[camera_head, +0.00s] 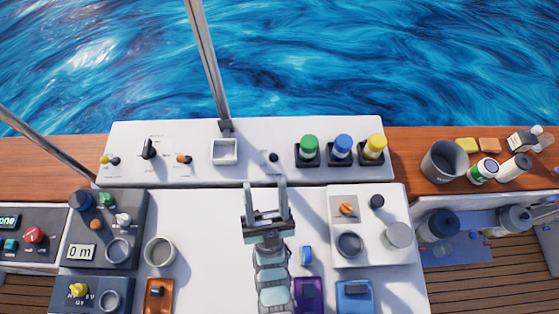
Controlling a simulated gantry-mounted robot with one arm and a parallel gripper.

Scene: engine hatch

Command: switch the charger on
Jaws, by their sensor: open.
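My gripper (265,190) is open and empty. It points away from me over the middle of the white worktop, near the step to the raised back panel. Labels are too small to read, so I cannot tell which switch belongs to the charger. On the white unit to the right are an orange knob (346,208), a black knob (377,201) and round sockets. A dark unit (107,285) at lower left has a yellow knob (78,290). An orange unit (158,294) and a blue unit (354,296) each carry a dark part on top.
The back panel (200,133) holds several small levers, a white square cup (225,151) and green, blue and yellow capped knobs. A grey cup (159,252) and a blue piece (306,255) flank my arm. Bottles and a dark mug (444,162) stand right.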

